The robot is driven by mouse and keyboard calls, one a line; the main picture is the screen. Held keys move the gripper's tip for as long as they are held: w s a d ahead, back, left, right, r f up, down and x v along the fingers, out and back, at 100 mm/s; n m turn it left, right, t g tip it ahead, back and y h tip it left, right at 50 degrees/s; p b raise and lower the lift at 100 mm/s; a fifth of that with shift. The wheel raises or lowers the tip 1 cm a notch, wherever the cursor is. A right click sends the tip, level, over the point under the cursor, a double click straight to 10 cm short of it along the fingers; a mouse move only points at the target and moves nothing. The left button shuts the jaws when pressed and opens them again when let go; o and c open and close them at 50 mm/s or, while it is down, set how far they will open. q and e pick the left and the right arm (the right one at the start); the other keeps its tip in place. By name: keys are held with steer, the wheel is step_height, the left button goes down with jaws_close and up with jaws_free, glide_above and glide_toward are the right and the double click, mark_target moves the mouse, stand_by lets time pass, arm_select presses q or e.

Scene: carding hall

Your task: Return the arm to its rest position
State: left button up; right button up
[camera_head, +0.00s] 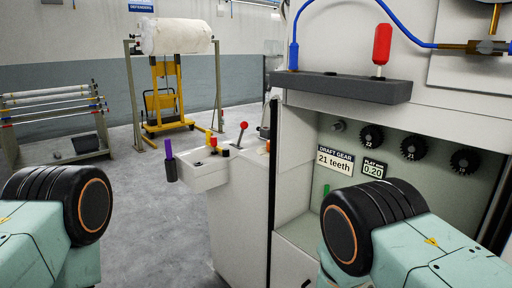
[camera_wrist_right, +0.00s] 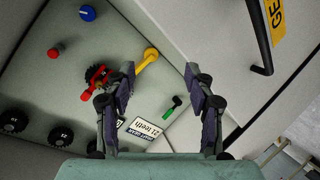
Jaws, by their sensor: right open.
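In the head view my right arm (camera_head: 385,225) comes in from the lower right, in front of the open machine compartment, and its gripper is out of sight there. In the right wrist view my right gripper (camera_wrist_right: 160,85) is open, its two dark fingers wide apart with nothing held between them. It faces the machine's pale green panel (camera_wrist_right: 50,90). My left arm (camera_head: 60,215) shows at the lower left of the head view, with its gripper outside the picture.
The compartment holds several black gears (camera_head: 371,138) and a "21 teeth" sign (camera_head: 334,160). The wrist view shows a yellow handle (camera_wrist_right: 149,56) and a green-handled tool (camera_wrist_right: 172,106). A dark shelf (camera_head: 345,87) juts out above. A white tray (camera_head: 203,176) stands left; grey floor (camera_head: 150,215) is clear.

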steer(key=s+a+f+g+y+b, duration=0.1)
steer(key=s+f+g+y, duration=0.2)
steer(key=s+f, duration=0.45)
steer(key=s+f+g+y+b, duration=0.1)
steer(key=s+f+g+y, duration=0.2)
steer(key=s, duration=0.7)
steer(key=s+a+f+g+y+b, duration=0.1)
steer(key=s+g+b, duration=0.1)
steer(key=s, duration=0.8)
steer(key=s+a+f+m+g+y+b, duration=0.1)
steer(key=s+g+y+b, duration=0.1)
steer(key=s, duration=0.7)
steer(key=shift+s+a+f, duration=0.15)
steer(key=shift+s+f, duration=0.2)
